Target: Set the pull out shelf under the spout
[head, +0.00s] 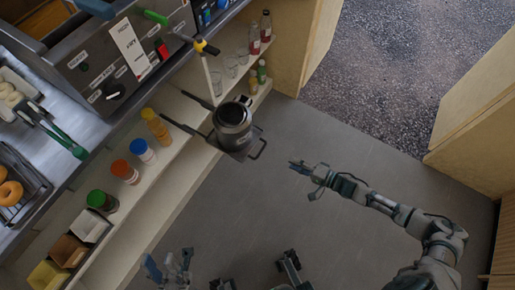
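The pull out shelf (240,152) is a small dark plate with a wire handle at its front, on two dark rails reaching back to the counter. A dark metal pot (232,124) stands on it. A pale vertical tube (209,76) comes down behind the pot from a yellow and black fitting (206,47), possibly the spout; I cannot tell whether the pot is directly below it. My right gripper (304,178) is open and empty, to the right of the shelf and apart from it. My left gripper (169,264) is open and empty at the bottom edge, well below the shelf.
The machine (95,62) with its panel is at upper left. A pale ledge (170,150) carries several capped bottles (143,151), boxes (70,250), glasses and red bottles (265,25). A doughnut tray (35,184) is at far left. Grey floor (330,140) is clear right of the shelf.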

